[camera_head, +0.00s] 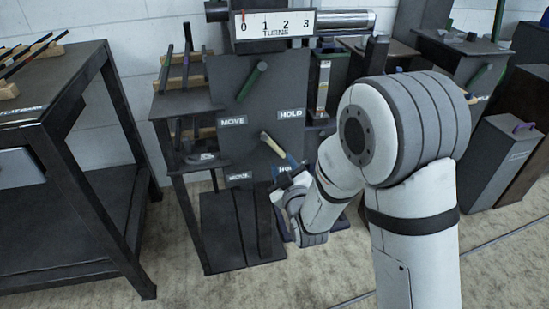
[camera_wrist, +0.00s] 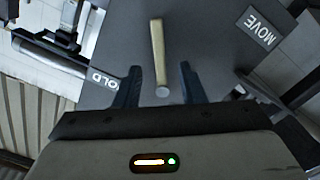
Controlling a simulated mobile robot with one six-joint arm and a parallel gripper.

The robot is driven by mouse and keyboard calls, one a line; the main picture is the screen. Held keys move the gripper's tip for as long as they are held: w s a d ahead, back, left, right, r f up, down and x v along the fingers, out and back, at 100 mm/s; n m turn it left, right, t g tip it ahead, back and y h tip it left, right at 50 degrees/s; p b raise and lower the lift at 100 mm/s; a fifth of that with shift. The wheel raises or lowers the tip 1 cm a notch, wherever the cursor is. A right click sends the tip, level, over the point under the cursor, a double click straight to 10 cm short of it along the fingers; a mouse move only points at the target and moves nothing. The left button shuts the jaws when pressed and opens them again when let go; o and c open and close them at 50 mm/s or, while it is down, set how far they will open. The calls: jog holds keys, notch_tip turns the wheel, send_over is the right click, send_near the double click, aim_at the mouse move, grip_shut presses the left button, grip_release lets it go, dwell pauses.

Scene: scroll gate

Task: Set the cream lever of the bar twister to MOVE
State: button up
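The cream lever (camera_head: 271,144) is on the dark front panel of the bar twister (camera_head: 232,98), slanting down to the right, below the HOLD label (camera_head: 290,114). The MOVE label (camera_head: 233,121) is to its left. In the wrist view the cream lever (camera_wrist: 157,50) stands nearly upright in the picture, its round end between my fingertips. My gripper (camera_wrist: 160,78) is open, with a visible gap between each dark blue finger and the lever. In the head view my gripper (camera_head: 289,164) is at the lever's lower end, partly hidden by my wrist.
Lower labels (camera_head: 238,177) are hard to read. A dark table (camera_head: 50,90) stands left; grey cabinets (camera_head: 497,160) stand right. Floor between the table and twister is clear.

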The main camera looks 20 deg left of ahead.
aim_at(277, 150)
jog(key=shift+b+x, duration=0.45)
jog(key=shift+x, duration=2.35)
jog(key=shift+c, duration=0.6)
grip_shut()
